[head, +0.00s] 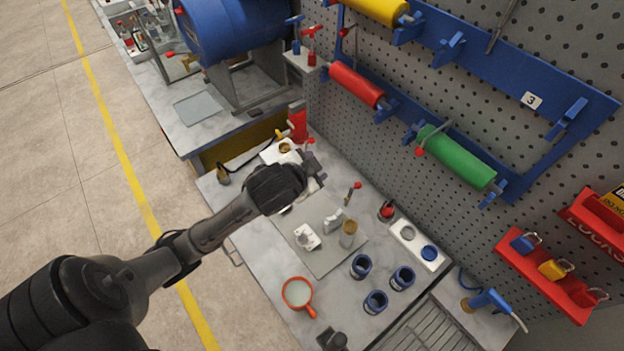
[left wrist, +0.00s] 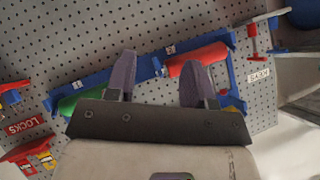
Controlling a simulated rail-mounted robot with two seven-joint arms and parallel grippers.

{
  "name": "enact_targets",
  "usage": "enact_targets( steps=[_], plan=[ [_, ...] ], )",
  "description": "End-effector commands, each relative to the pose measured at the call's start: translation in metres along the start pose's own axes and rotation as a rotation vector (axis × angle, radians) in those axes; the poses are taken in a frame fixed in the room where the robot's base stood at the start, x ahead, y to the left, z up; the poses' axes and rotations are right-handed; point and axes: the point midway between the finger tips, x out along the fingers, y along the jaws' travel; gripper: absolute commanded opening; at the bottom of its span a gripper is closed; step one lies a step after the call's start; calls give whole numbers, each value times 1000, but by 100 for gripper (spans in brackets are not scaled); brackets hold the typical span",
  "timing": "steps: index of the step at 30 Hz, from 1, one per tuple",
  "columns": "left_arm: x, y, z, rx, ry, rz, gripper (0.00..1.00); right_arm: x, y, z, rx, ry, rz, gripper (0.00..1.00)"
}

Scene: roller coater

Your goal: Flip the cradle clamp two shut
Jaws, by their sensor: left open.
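Rollers rest in blue cradles along a blue wall rack (head: 560,88): a red roller (head: 356,84), a green roller (head: 457,157) and a yellow roller (head: 385,8). A lever with a red knob (head: 420,152) stands by the green roller's left end; another (head: 345,32) is above the red roller. I cannot tell which clamp is number two. My left gripper (head: 316,166) is open and empty, above the bench and below the red roller. In the left wrist view its fingers (left wrist: 157,85) stand apart, with the red roller (left wrist: 196,59) and green roller (left wrist: 75,103) beyond. My right gripper is not in view.
The bench (head: 262,262) holds a grey mat (head: 318,262) with small white parts, several blue-rimmed cups (head: 375,301) and a red-handled pan (head: 298,293). A blue drum (head: 235,28) stands at the back left. Red lock shelves (head: 545,275) are on the right wall.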

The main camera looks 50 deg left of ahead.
Motion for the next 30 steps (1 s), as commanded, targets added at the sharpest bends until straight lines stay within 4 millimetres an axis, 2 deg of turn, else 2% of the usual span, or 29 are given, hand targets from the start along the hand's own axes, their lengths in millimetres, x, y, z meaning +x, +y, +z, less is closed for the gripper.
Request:
enact_targets(
  steps=[3, 10, 30],
  plan=[
    [-6, 11, 6, -9, -14, 24, 49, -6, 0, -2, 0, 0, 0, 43],
    [-11, 22, 14, -19, -29, 47, 49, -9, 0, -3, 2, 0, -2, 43],
    [-12, 25, 16, -21, -31, 52, 49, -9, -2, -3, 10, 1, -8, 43]
  ],
)
